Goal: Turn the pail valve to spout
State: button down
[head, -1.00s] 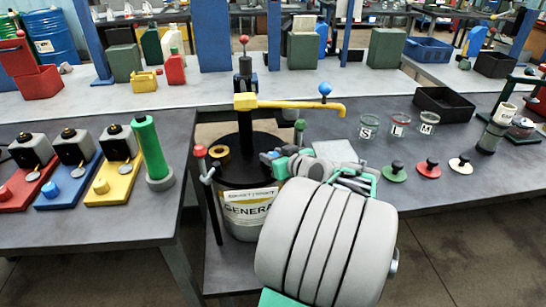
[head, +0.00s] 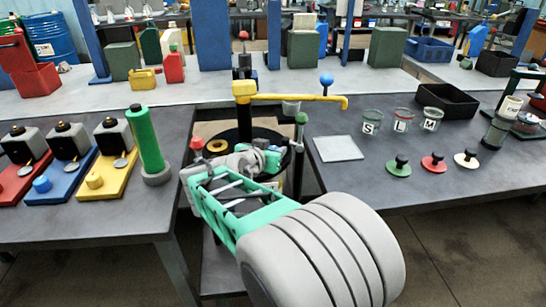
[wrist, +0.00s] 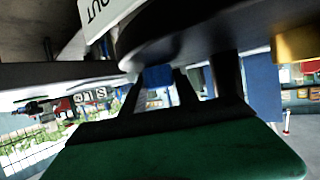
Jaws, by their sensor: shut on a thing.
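The pail (head: 289,178) stands in the gap between the tables, under a black lid carrying a pump with a yellow spout (head: 300,97). My arm hides most of its front and label. My gripper (head: 262,152) is at the pail's upper front, just below the lid. It is shut on the pail valve, which the gripper hides in the head view. In the wrist view, my dark fingers (wrist: 202,90) reach up beneath a dark round part (wrist: 185,32). A white plate (wrist: 100,18) there shows the letters "OUT". The valve's exact setting cannot be read.
A red-knobbed lever (head: 197,145) and a green-knobbed post (head: 301,120) flank the pail. Lettered glass cups (head: 402,120), a flat square plate (head: 338,148) and knobbed discs (head: 433,162) stand on the right table. A green cylinder (head: 147,138) stands left.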

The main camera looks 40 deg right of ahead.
jog(key=m+g+h, duration=0.1)
jog(key=m+g, duration=0.2)
jog(key=shift+w+a+g, duration=0.1)
jog(key=shift+w+g, duration=0.05)
jog(key=shift+g, duration=0.25)
jog(key=shift+m+g, duration=0.9)
jog(key=shift+g, duration=0.1)
jog(key=shift+f, duration=0.1)
jog(key=c, duration=0.9)
grip_release()
jog(key=shift+c, duration=0.2)
